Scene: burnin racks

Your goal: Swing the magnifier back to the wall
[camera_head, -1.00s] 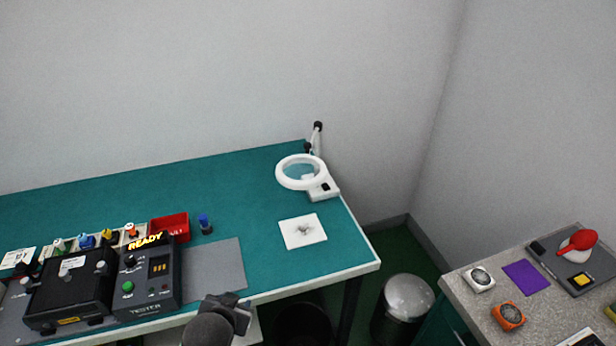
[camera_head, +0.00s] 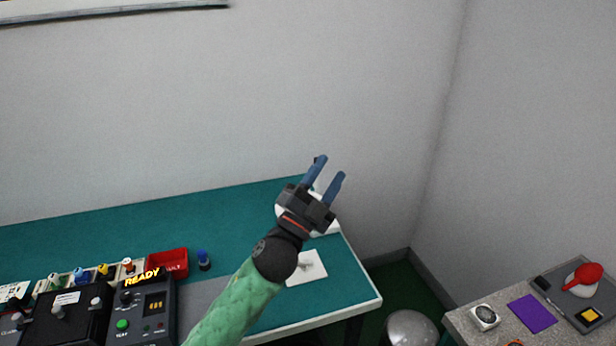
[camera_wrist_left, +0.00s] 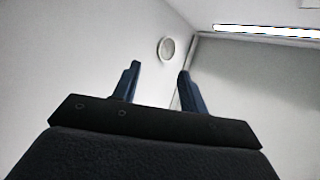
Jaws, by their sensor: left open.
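The white magnifier (camera_head: 281,211) stands at the right back corner of the green-topped bench. Most of its ring and its arm are hidden behind my left gripper in the head view; a bit of the ring's left edge and its white base (camera_head: 331,226) show. My left gripper (camera_head: 328,168) is open and empty, its two blue fingers pointing up and away in front of the magnifier. I cannot tell whether it touches it. The left wrist view shows the two fingers (camera_wrist_left: 158,82) apart with nothing between them. My right gripper is not in view.
A white card (camera_head: 308,268) lies on the bench near my left wrist. A red bin (camera_head: 168,263), a blue-capped item (camera_head: 203,260) and the tester (camera_head: 142,308) stand to the left. A side counter (camera_head: 468,322) stands at the right, with a bin (camera_head: 411,328) on the floor before it.

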